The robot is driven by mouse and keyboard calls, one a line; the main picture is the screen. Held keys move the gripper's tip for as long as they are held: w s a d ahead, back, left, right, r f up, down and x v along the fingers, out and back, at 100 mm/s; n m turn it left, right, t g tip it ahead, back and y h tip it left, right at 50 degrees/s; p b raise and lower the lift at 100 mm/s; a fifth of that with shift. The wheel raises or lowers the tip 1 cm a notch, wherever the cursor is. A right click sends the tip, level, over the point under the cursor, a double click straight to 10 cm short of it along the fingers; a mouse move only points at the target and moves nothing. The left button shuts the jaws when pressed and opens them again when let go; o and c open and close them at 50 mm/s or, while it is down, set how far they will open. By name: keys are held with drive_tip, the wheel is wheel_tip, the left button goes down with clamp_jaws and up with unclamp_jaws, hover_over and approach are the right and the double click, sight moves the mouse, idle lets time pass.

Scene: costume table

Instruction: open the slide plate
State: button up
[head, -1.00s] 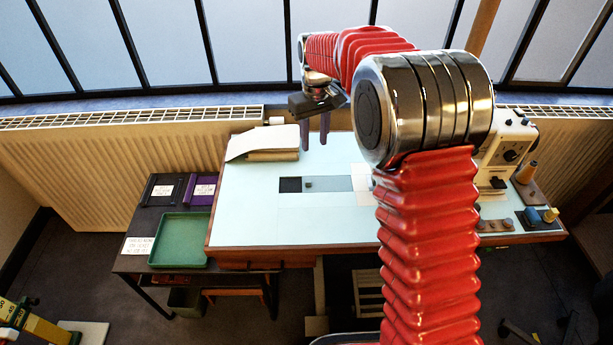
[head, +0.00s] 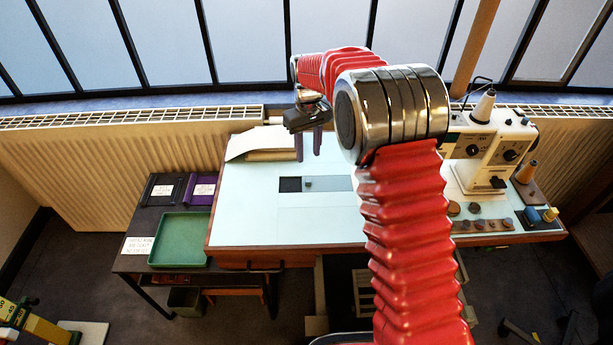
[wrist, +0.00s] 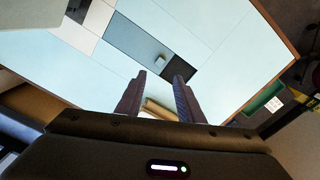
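The slide plate (head: 333,183) is a grey-blue strip set in the pale table top, with a small knob (head: 308,184) near its left end. A dark square opening (head: 290,184) lies just left of it. In the wrist view the plate (wrist: 133,40), its knob (wrist: 160,60) and the dark opening (wrist: 182,72) also show. My gripper (head: 309,146) is open and empty, fingers pointing down, above the table behind the plate and apart from the knob. My arm hides the plate's right end in the head view.
A sewing machine (head: 487,150) stands at the table's right, with several brown discs (head: 476,209) before it. Folded cloth or paper (head: 262,143) lies at the back left. A green tray (head: 180,240) sits on a lower side table. The front left table top is clear.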

sight(308, 180)
wheel_tip(308, 180, down, 11)
drive_tip(key=shift+f, duration=0.15)
idle(0.4)
drive_tip(key=shift+c, duration=0.4)
clamp_jaws()
